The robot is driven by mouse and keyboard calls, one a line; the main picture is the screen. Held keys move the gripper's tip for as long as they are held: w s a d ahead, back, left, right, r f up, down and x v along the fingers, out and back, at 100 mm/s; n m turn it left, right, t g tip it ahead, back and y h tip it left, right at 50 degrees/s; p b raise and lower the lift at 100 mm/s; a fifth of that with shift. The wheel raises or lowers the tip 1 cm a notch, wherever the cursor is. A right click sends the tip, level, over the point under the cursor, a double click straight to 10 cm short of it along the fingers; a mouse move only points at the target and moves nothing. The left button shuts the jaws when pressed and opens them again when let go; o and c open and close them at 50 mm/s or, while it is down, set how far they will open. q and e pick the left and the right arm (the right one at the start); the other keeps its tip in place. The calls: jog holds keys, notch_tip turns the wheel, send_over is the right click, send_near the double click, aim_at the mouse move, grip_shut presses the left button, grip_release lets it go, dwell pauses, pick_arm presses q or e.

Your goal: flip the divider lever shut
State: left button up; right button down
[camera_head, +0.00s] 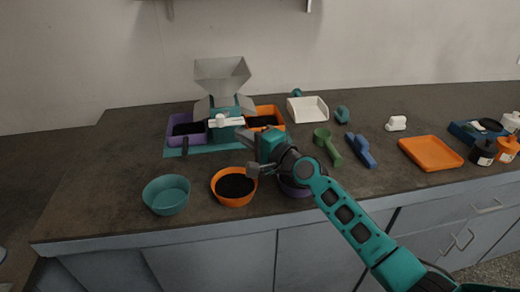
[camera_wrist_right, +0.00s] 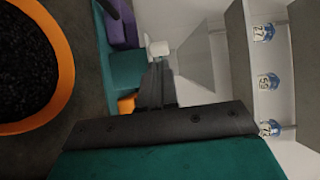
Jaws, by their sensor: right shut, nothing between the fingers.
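The sample divider (camera_head: 225,107) is a teal body under a grey hopper (camera_head: 222,72). Its white lever (camera_head: 222,121) is on the front, with its bar lying roughly level. In the right wrist view the lever's white end (camera_wrist_right: 158,48) shows just beyond my fingertips. My right gripper (camera_head: 243,136) is shut and empty, just in front and to the right of the lever; its dark fingers (camera_wrist_right: 155,85) point toward it. I cannot tell whether they touch. My left gripper is out of view.
A purple tray (camera_head: 173,134) and an orange tray (camera_head: 281,115) of dark grains flank the divider. A teal bowl (camera_head: 167,195) and an orange bowl (camera_head: 234,200) of dark grains stand in front. A purple bowl (camera_head: 293,189) is partly hidden by my right arm. A green scoop (camera_head: 327,142) lies to the right.

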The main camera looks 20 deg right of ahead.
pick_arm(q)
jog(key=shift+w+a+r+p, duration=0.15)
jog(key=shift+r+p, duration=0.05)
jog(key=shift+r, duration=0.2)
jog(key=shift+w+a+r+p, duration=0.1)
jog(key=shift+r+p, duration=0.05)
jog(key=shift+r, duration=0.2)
pick_arm(e)
jog(key=s, duration=0.7)
jog(key=shift+d, duration=0.1)
